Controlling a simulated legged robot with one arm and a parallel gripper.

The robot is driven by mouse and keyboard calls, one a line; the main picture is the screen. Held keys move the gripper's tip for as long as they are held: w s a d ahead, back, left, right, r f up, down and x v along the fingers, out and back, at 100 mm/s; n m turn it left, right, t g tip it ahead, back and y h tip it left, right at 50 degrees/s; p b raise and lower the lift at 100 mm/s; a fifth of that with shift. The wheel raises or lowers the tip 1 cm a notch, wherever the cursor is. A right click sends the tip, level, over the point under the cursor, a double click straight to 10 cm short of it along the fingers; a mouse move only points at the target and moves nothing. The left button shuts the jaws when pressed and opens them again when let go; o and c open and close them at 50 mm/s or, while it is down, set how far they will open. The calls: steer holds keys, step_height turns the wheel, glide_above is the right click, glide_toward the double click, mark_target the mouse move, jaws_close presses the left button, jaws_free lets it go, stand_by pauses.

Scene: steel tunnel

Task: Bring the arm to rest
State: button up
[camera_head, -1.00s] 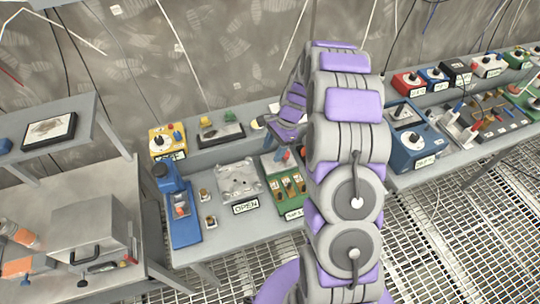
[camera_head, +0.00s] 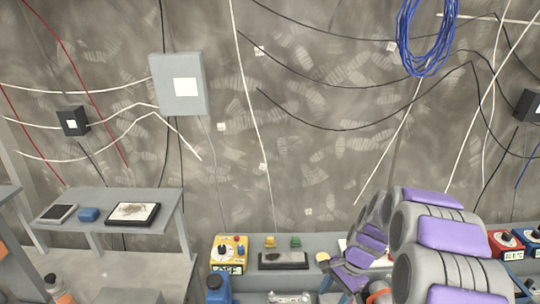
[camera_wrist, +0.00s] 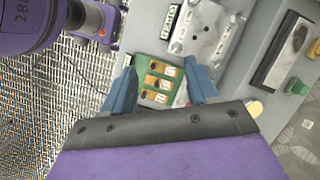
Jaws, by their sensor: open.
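My arm (camera_head: 440,235), grey with purple panels, fills the lower right of the head view and reaches over the workbench. My gripper (camera_wrist: 161,88) shows in the wrist view with its two blue fingers spread apart and nothing between them. It is above the bench and points down towards a green board (camera_wrist: 160,78) with several gold parts. The fingers appear apart from the board. In the head view the fingers are mostly hidden or cut off at the bottom edge.
A yellow control box (camera_head: 229,254) and a dark tray (camera_head: 283,261) stand on the bench beside the arm. A silver plate (camera_wrist: 205,28) lies near the green board. A raised shelf (camera_head: 85,225) is at left. Cables and a blue coil (camera_head: 424,40) hang on the wall.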

steer(key=s+a+r+n+h+b, duration=0.1)
steer(key=s+a+r+n+b, duration=0.15)
steer(key=s, duration=0.45)
steer(key=s+a+r+n+h+b, duration=0.1)
steer(key=s+a+r+n, duration=0.1)
steer(key=s+r+n, duration=0.35)
steer(key=s+f+n+h+b, duration=0.1)
steer(key=s+f+n+b, duration=0.1)
steer(key=s, duration=1.6)
steer(key=shift+s+d+n+h+b, duration=0.4)
steer(key=shift+n+b, duration=0.25)
steer(key=shift+n, duration=0.45)
